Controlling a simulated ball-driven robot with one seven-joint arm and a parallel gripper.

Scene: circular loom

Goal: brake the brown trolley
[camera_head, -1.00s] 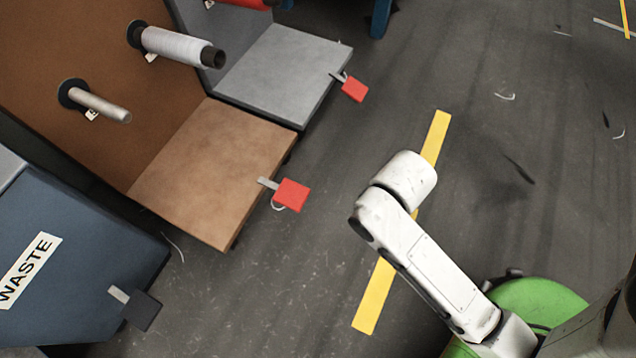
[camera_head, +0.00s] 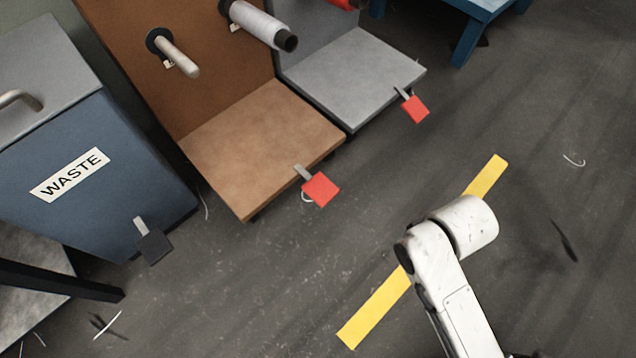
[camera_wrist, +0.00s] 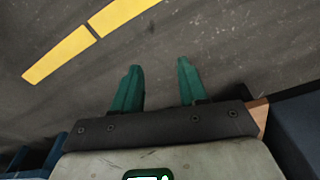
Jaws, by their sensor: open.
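The brown trolley (camera_head: 240,150) stands left of centre in the head view, with a flat base and an upright back panel. A red pedal (camera_head: 320,189) on a short grey lever sticks out from its front edge. Its back carries a bare peg (camera_head: 178,57) and a peg with a white spool (camera_head: 258,24). In the wrist view my gripper (camera_wrist: 158,85) shows two green fingers apart, with nothing between them, above the floor. A small brown corner (camera_wrist: 259,114) shows at the gripper's right. In the head view my gripper is out of frame; only my white arm shows, right of the pedal.
A grey trolley (camera_head: 350,80) with its own red pedal (camera_head: 414,108) stands beside the brown one. A blue waste bin (camera_head: 110,190) with a dark pedal (camera_head: 154,246) is on the left. A yellow floor line (camera_head: 375,310) crosses open floor. A blue stand (camera_head: 470,35) is at the top.

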